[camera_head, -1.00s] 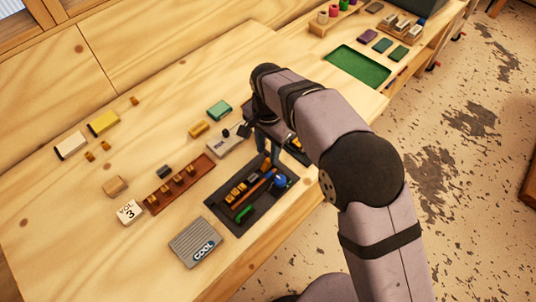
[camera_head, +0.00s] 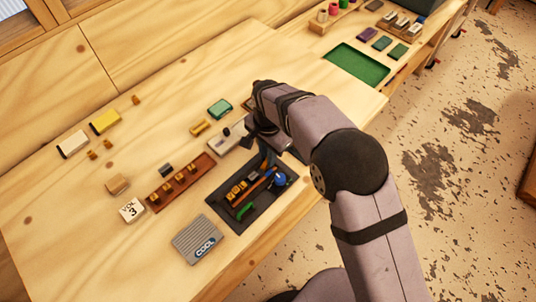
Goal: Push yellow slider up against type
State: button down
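A dark tray (camera_head: 218,202) lies near the table's front edge. It holds small orange type-like blocks (camera_head: 237,190), a green piece (camera_head: 244,211), a blue round piece (camera_head: 280,180) and an orange-brown bar. A small yellow piece (camera_head: 200,127) lies on the table behind it; I cannot tell whether this is the yellow slider. My gripper (camera_head: 255,143) is low, just behind the tray's back end and beside a grey labelled block (camera_head: 222,146). Its fingers are dark and partly hidden, so contact and opening cannot be told. My arm covers the area to its right.
A brown rack with small blocks (camera_head: 158,199), a VOL 3 block (camera_head: 132,210) and a grey COOL block (camera_head: 197,240) lie left of the tray. A green block (camera_head: 220,108) stands behind.

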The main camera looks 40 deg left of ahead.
jog(key=shift+s, duration=1.45)
jog(key=c, duration=1.7)
grip_release()
jog(key=shift+c, duration=0.2)
notch_tip(320, 180, up, 7)
jog(key=b, duration=0.3)
jog(key=shift+r, duration=0.2)
jog(key=shift+c, duration=0.3)
